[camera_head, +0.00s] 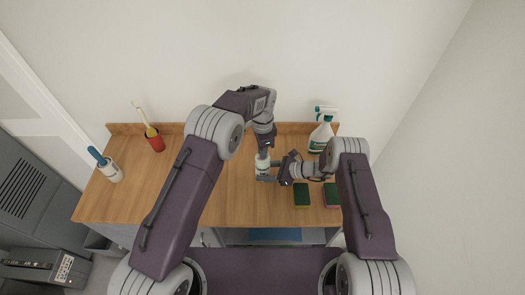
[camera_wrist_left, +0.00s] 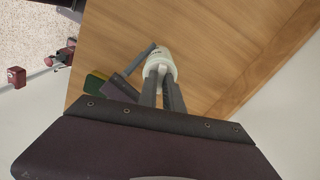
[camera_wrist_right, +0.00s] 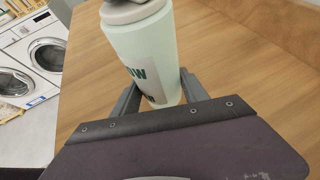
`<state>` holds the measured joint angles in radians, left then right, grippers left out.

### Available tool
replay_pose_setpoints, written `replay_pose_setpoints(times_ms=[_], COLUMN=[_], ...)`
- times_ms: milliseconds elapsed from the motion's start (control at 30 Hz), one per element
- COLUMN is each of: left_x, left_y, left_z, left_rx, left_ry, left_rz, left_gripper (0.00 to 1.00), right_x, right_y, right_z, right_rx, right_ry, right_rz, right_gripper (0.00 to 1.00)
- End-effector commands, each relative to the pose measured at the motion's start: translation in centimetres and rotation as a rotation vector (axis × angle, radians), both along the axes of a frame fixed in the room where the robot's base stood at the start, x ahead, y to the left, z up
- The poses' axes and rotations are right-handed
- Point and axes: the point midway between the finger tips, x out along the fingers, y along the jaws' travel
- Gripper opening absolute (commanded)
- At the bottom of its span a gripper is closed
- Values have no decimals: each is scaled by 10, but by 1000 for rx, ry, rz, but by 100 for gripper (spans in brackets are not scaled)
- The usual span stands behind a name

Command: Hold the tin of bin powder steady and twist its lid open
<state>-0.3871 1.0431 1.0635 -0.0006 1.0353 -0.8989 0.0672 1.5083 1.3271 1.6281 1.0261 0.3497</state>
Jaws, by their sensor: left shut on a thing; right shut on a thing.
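The tin of bin powder (camera_head: 262,168) stands upright on the wooden counter; it is pale, with dark lettering. In the right wrist view the tin (camera_wrist_right: 142,52) fills the space between my right fingers, its grey lid (camera_wrist_right: 135,11) cut by the top edge. My right gripper (camera_head: 268,178) is shut around the tin's lower body from the right. My left gripper (camera_head: 263,154) comes down from above and is shut at the tin's top. In the left wrist view its fingers (camera_wrist_left: 163,82) close over the top, hiding most of the lid; the tin (camera_wrist_left: 160,57) shows beyond them.
On the counter (camera_head: 230,200), a spray bottle (camera_head: 320,138) stands back right. Two green-topped sponges (camera_head: 301,195) (camera_head: 331,194) lie at the front right. A red cup with a brush (camera_head: 156,142) and a white holder with a blue-handled tool (camera_head: 112,173) stand left. The counter's left middle is clear.

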Motion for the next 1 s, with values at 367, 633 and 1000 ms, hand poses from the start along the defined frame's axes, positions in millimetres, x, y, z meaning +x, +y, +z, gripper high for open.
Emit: replay_pose_setpoints(times_ms=[367, 633, 1000], left_x=[1, 1, 1], left_y=[-1, -1, -1], left_z=[0, 1, 1], left_rx=[-3, -3, -4], left_ry=[-2, -2, -3], left_rz=[356, 612, 953], left_gripper=[0, 0, 0], right_x=[-1, -1, -1], right_y=[0, 0, 0], right_z=[-1, -1, -1], right_rx=[-2, -2, -2], right_ry=[3, 3, 3], right_rz=[1, 1, 1], right_gripper=[0, 0, 0])
